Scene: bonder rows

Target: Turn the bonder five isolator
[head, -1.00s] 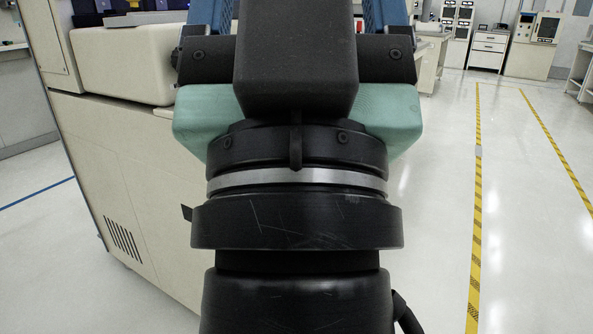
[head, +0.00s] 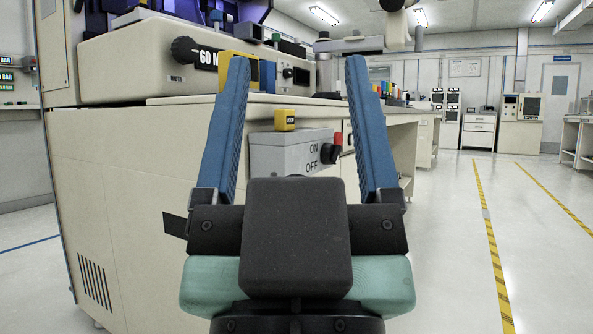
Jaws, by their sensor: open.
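A grey switch box (head: 272,157) marked ON and OFF is on the side of the cream bench, seen between my fingers. A dark rotary knob (head: 328,153) with a red part beside it sits at the box's right. I cannot read a bonder number on it. My gripper (head: 297,62) is open and empty, its two blue fingers pointing up and forward. In the picture the fingers stand on either side of the box and knob. The box looks farther off, with no contact visible. My gripper's dark body hides the area below the box.
A yellow block (head: 285,120) sits above the box. A cream machine (head: 130,62) with a large black dial (head: 185,50) stands on the bench (head: 120,180). Open floor (head: 445,255) with yellow lines lies to the right.

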